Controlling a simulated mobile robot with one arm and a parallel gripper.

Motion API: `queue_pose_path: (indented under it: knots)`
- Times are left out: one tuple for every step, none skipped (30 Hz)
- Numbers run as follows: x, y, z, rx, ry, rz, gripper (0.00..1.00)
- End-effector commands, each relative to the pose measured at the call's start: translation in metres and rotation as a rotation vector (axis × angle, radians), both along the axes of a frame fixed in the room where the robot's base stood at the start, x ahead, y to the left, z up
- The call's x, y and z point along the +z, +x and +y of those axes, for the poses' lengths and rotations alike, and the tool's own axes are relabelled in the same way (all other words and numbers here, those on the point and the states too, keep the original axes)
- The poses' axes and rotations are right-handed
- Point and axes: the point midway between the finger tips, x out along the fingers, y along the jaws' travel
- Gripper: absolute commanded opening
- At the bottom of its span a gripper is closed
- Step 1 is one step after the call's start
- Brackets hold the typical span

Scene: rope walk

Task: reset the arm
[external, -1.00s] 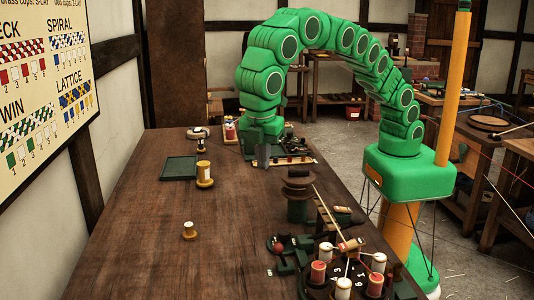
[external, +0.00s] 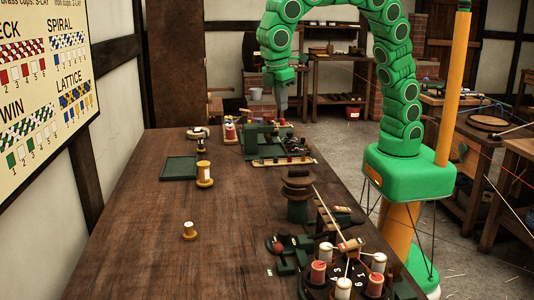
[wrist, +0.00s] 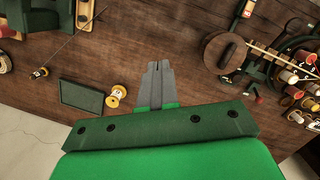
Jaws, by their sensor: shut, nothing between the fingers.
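My gripper (external: 281,108) hangs at the back of the workbench (external: 150,235), pointing down, with the green arm arched high above it. In the wrist view, its grey fingers (wrist: 157,68) are together and empty, with bare wood showing beyond the tips. In the external view the fingertips appear over or behind the green device (external: 257,142); the exact gap cannot be told.
A dark capstan-like stand (external: 298,205) and a round carrier with several bobbins (external: 345,278) line the right edge. The left-front bench is clear.

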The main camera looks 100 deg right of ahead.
Motion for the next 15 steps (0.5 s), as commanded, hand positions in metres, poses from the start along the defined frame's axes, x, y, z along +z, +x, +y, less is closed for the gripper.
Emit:
queue_pose_path:
  knots:
    - [0.002, -0.010, -0.010, -0.025, 0.000, 0.002, 0.00]
    - [0.003, -0.015, -0.016, -0.039, 0.000, 0.005, 0.00]
    - [0.004, -0.022, -0.024, -0.059, 0.002, 0.007, 0.00]
    - [0.006, -0.028, -0.029, -0.073, 0.003, 0.005, 0.00]
    - [0.007, -0.033, -0.034, -0.087, 0.005, 0.006, 0.00]
    - [0.007, -0.041, -0.041, -0.106, 0.006, 0.010, 0.00]
    - [0.007, -0.047, -0.046, -0.121, 0.006, 0.013, 0.00]
    - [0.007, -0.053, -0.051, -0.134, 0.008, 0.015, 0.00]
    - [0.009, -0.061, -0.057, -0.153, 0.010, 0.015, 0.00]
    - [0.009, -0.067, -0.062, -0.166, 0.012, 0.016, 0.00]
    - [0.009, -0.074, -0.067, -0.180, 0.013, 0.021, 0.00]
    - [0.008, -0.083, -0.073, -0.198, 0.014, 0.026, 0.00]
    - [0.008, -0.089, -0.076, -0.211, 0.015, 0.027, 0.00]
    - [0.009, -0.096, -0.080, -0.224, 0.017, 0.028, 0.00]
    - [0.009, -0.105, -0.086, -0.241, 0.019, 0.029, 0.00]
